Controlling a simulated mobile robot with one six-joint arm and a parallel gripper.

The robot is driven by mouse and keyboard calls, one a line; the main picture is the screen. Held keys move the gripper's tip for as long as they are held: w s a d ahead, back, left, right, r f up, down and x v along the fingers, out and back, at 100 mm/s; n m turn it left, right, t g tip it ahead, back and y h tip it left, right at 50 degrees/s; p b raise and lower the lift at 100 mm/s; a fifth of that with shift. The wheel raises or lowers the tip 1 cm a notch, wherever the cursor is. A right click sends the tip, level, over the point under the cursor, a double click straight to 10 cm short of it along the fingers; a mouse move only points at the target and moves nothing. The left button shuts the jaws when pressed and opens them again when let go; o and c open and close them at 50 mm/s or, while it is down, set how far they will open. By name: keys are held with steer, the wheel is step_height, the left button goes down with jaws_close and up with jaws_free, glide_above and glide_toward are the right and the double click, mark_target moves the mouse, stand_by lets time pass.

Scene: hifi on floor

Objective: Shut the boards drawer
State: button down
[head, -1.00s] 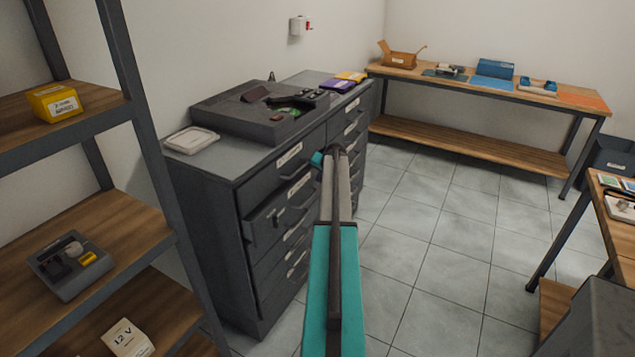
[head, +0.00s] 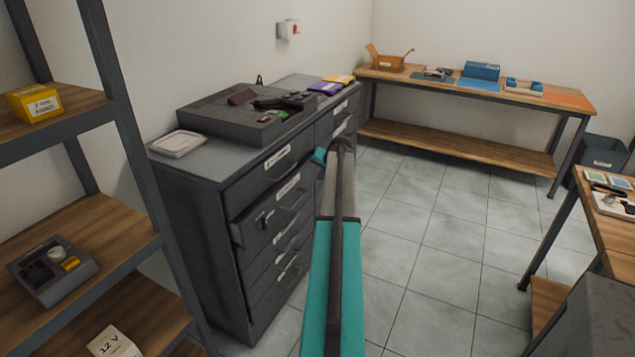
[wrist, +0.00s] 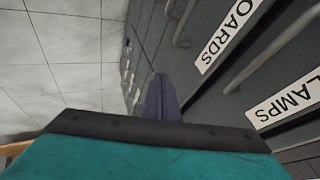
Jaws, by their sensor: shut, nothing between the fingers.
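The grey drawer cabinet (head: 190,225) stands left of centre in the head view. Its second drawer from the top (head: 262,226) sticks out a little past the others. The wrist view shows a BOARDS label (wrist: 223,37) and, beside it, a LAMPS label (wrist: 289,98), each with a bar handle. By the lettering, LAMPS is above BOARDS. My gripper (wrist: 160,97) is shut and empty, its dark fingers beside the drawer fronts; I cannot tell whether they touch.
A wooden shelf unit (head: 105,240) stands close on the left. A long workbench (head: 440,82) is along the back wall, and another bench (head: 605,235) is at the right. The tiled floor (head: 440,260) between is clear. A grey case (head: 225,120) lies on the cabinet top.

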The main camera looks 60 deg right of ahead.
steer(key=shift+v, duration=1.55)
steer(key=shift+a, duration=0.1)
steer(key=s+a+b, duration=0.1)
steer(key=a+b, duration=0.1)
steer(key=a, duration=1.5)
steer(key=shift+a+r, duration=0.35)
steer(key=shift+r, duration=0.1)
